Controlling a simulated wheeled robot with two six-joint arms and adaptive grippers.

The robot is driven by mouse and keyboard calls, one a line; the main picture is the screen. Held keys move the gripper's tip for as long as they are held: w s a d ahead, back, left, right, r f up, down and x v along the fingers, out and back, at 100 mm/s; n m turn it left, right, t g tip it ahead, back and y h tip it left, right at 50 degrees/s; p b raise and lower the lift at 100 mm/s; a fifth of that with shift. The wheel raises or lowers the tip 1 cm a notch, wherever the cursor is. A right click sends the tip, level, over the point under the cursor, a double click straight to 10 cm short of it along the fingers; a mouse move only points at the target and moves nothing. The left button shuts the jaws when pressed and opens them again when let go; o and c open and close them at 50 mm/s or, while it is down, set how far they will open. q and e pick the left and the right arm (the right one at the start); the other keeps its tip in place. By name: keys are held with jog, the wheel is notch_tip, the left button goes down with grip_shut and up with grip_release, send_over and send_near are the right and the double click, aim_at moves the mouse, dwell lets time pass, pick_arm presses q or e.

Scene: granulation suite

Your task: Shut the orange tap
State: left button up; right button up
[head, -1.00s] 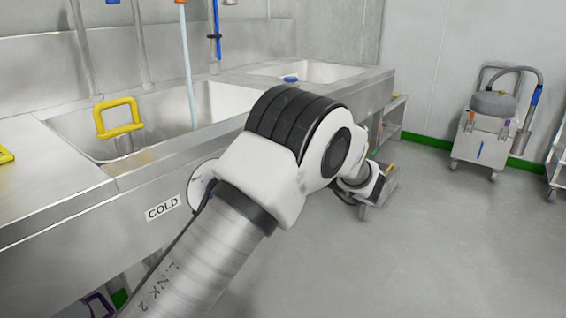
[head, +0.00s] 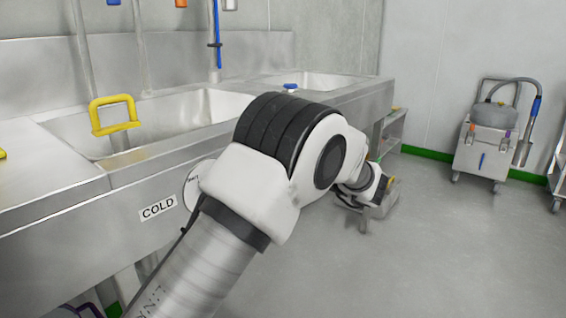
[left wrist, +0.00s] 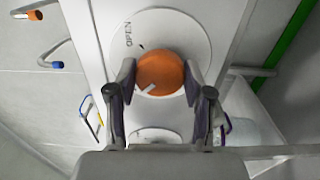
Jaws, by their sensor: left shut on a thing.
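The orange tap (left wrist: 160,73) is a round knob on a white round plate (left wrist: 192,22) marked OPEN in the left wrist view. A pale mark on the knob points to the lower left, away from that word. My left gripper (left wrist: 160,84) has one finger on each side of the knob and is shut on it. In the head view, my left arm hides the knob and the fingers. A white round plate (head: 192,184) shows partly behind my arm, beside the COLD label (head: 158,209) on the sink front. My right gripper is not in view.
A steel sink (head: 70,190) with a yellow handle (head: 114,115) over its basin is at left. A blue knob (head: 290,87) sits by the farther basin. A grey wheeled machine (head: 486,140) stands by the back wall.

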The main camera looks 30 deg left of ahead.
pick_arm(q)
jog(key=o, duration=1.2)
jog(key=shift+c, duration=0.2)
jog(key=d, duration=0.7)
jog(key=shift+s+d, duration=0.2)
jog(key=shift+s, duration=0.05)
